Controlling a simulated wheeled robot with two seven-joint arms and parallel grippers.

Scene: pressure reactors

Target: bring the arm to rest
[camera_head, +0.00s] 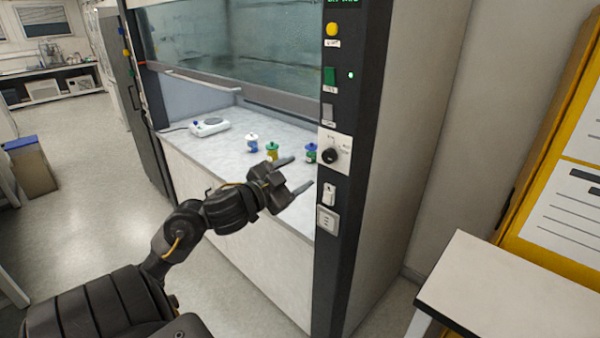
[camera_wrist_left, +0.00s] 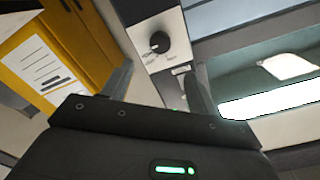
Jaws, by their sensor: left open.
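My left gripper (camera_head: 300,174) reaches in from the left in the head view, in front of the fume hood's right post. Its two fingers are apart with nothing between them. In the left wrist view the fingers (camera_wrist_left: 160,90) stand apart, with the hood's control panel beyond them. A black knob (camera_head: 331,155) on a white plate sits just right of the fingertips in the head view; it also shows in the left wrist view (camera_wrist_left: 159,42). I cannot tell whether a fingertip touches the post. My right gripper is not in view.
Inside the hood, a hotplate (camera_head: 209,126) and small vessels, white-blue (camera_head: 252,143), yellow-green (camera_head: 272,151) and dark blue (camera_head: 311,153), stand on the worktop (camera_head: 190,143). The sash (camera_head: 235,83) is raised. A white table (camera_head: 510,295) is at right. Open floor (camera_head: 95,190) lies at left.

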